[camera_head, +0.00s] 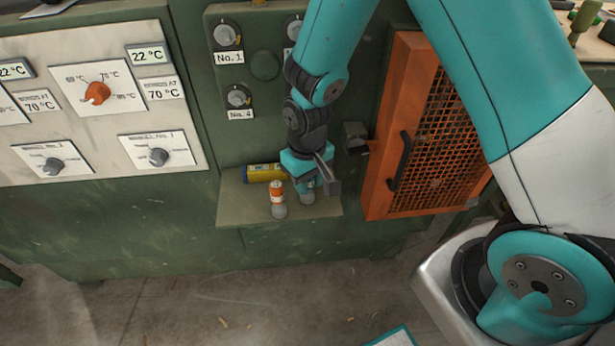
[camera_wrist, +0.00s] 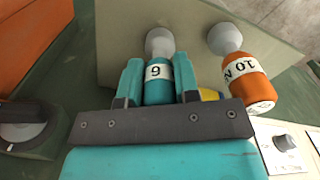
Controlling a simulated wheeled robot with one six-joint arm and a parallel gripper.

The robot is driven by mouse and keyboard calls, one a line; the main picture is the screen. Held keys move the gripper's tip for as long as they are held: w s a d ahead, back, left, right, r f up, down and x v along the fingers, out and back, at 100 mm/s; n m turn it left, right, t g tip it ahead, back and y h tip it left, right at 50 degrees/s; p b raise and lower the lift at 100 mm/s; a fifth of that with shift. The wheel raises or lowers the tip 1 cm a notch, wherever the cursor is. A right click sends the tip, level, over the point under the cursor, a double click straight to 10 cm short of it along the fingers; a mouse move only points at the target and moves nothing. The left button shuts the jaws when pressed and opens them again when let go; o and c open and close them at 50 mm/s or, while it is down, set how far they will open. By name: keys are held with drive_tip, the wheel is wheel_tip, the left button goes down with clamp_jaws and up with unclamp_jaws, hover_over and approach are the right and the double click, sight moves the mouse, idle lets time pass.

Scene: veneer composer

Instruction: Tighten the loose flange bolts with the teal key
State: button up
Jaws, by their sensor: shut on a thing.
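My gripper (camera_head: 307,182) is at the small green shelf, shut on the teal key (camera_wrist: 159,88). In the wrist view its two fingers (camera_wrist: 158,82) stand either side of the key, which has a white label with one digit, a 6 or a 9, and a grey rounded end towards the shelf. The key is upright; whether it touches the shelf is unclear. In the head view the gripper mostly hides it. Above the shelf, round bolts with grey heads sit on a green plate, labelled No. 1 (camera_head: 227,36) and No. 4 (camera_head: 238,97). Another bolt (camera_head: 293,28) is partly behind my arm.
On the shelf (camera_head: 240,205), an orange key (camera_head: 278,192) stands close left of my gripper, and a yellow cylinder (camera_head: 262,173) lies behind. An orange mesh door (camera_head: 378,190) with a black handle (camera_head: 399,160) is close right. A dial panel (camera_head: 100,110) is left.

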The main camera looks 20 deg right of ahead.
drive_tip(key=shift+r+p, duration=2.2)
drive_tip(key=shift+r, duration=0.35)
drive_tip(key=shift+o, duration=0.5)
drive_tip(key=shift+c, duration=0.3)
